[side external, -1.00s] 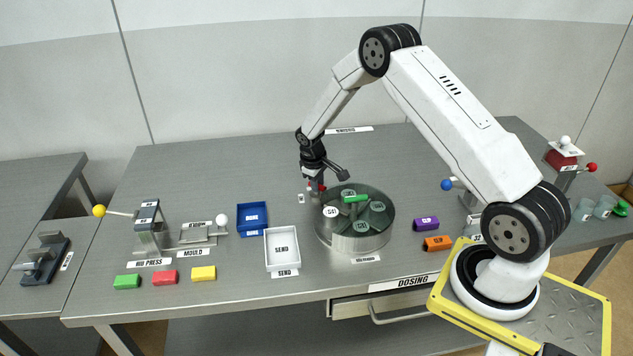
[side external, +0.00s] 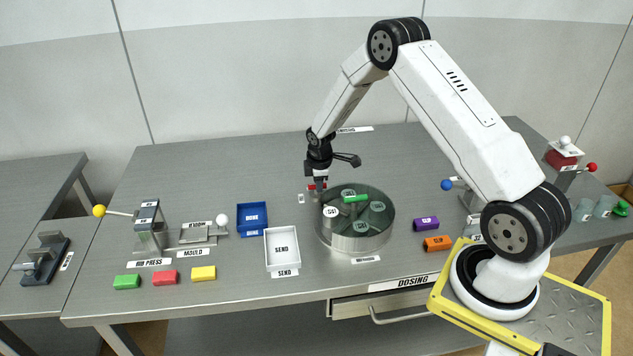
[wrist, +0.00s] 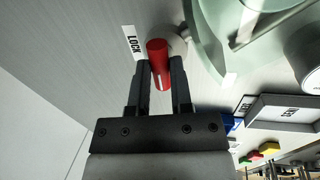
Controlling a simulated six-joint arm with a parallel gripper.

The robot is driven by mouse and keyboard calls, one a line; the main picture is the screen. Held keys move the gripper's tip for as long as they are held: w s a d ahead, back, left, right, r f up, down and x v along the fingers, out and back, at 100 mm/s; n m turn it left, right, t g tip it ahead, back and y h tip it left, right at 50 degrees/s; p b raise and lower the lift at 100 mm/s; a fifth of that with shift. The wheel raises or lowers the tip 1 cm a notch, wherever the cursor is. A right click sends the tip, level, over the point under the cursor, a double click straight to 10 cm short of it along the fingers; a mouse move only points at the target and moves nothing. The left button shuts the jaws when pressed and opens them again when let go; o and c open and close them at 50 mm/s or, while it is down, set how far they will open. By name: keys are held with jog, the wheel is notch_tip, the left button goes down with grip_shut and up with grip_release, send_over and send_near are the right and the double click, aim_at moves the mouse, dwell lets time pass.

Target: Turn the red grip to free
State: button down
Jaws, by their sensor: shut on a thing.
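The red grip (wrist: 158,62) lies between the two fingers of my gripper (wrist: 160,75) in the wrist view, and the fingers are shut on it. A grey round hub sits at the grip's far end, beside the round glass-topped drum. A label reading LOCK (wrist: 133,43) is on the table just left of the grip. In the side view my gripper (side external: 318,186) is low at the back left edge of the round drum (side external: 355,235), and only a little red shows there. I cannot read a label for free.
The drum has a green handle (side external: 355,199) and white round pieces on top. A white tray (side external: 282,267) and a blue tray (side external: 252,231) stand to its left. Purple (side external: 425,224) and orange (side external: 437,243) blocks lie to its right. The table behind is clear.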

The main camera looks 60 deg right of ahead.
jog(key=shift+n, duration=0.3)
jog(key=c, duration=0.5)
grip_release()
jog(key=shift+c, duration=0.2)
jog(key=shift+r, duration=0.15)
notch_tip(320, 180, up, 7)
jog(key=s+a, duration=0.1)
jog(key=shift+r, duration=0.2)
jog(key=shift+s+a, duration=0.1)
jog(key=s+a+r+m, duration=0.4)
jog(key=s+a, duration=0.5)
jog(key=s+a+r+m+t+y, duration=0.1)
jog(key=s+a+r+m, duration=0.2)
jog(key=s+a, duration=0.6)
jog(key=shift+s+a+r+m+y, duration=0.35)
jog(key=shift+a+m, duration=0.4)
jog(key=shift+m, duration=0.35)
